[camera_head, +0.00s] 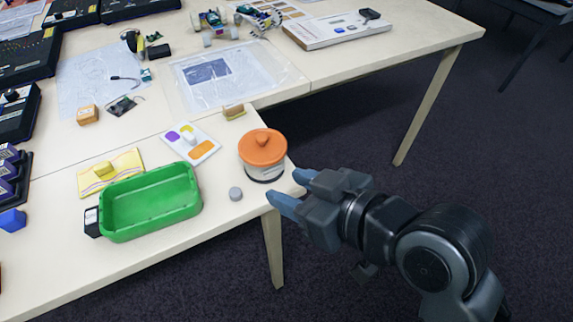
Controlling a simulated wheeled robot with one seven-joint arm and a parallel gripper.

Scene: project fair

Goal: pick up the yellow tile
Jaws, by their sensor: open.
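The yellow tile (126,162) lies on the table at the left, just behind the green tray (122,236). It is flat, with a raised yellow knob and thin wavy lines on its face. The tray's far wall hides part of its near edge. My gripper (292,189) is at the table's right edge, with its two blue fingertips apart and nothing between them. It is well to the right of the tile, with the lidded jar and the tray between them.
A jar with an orange lid (262,148) stands close to my fingertips. A white tile with coloured patches (190,143) lies between jar and yellow tile. Circuit boards and papers fill the far table.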

